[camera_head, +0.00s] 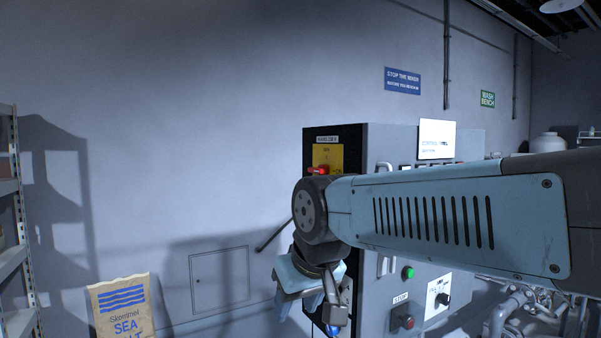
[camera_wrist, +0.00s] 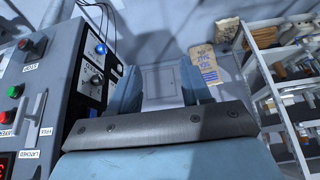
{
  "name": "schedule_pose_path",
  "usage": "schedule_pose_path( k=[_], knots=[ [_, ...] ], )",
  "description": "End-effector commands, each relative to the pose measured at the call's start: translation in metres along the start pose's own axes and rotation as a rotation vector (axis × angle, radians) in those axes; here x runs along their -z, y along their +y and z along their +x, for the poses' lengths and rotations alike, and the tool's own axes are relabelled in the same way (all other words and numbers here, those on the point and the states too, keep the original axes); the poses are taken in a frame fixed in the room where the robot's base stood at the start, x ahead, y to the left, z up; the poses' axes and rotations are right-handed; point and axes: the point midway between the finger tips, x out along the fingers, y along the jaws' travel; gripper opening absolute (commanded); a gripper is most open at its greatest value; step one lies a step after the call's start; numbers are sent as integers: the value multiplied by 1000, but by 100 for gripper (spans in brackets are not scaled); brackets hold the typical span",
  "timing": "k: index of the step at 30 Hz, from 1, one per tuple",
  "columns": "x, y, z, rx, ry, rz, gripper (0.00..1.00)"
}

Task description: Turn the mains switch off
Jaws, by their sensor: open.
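The mains switch (camera_head: 318,170) shows in the head view as a red handle on a yellow plate, high on the black end panel of the grey cabinet (camera_head: 378,148). My forearm and wrist joint pass just below it and hide the panel's middle. My gripper (camera_head: 308,300) hangs below the switch, beside the lower part of the panel, pointing downward. In the wrist view my gripper (camera_wrist: 160,85) is open with nothing between its fingers. The switch cannot be made out in the wrist view.
A black knob (camera_wrist: 97,79) and a lit blue lamp (camera_wrist: 101,49) sit on the panel close to the fingers. The cabinet front carries a green button (camera_head: 408,272) and a red button (camera_head: 407,321). A salt sack (camera_head: 122,305) and shelving (camera_head: 12,220) stand left.

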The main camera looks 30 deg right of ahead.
Motion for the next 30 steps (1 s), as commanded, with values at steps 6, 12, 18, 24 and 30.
schedule_pose_path(
  k=[6,12,18,24,30],
  knots=[
    [11,8,1,-90,-79,51,69],
    [43,38,-2,-360,-193,196,88],
    [94,66,-13,-696,-174,363,92],
    [160,82,-26,-1019,10,525,92],
    [233,78,-36,-1261,341,671,92]
  ],
)
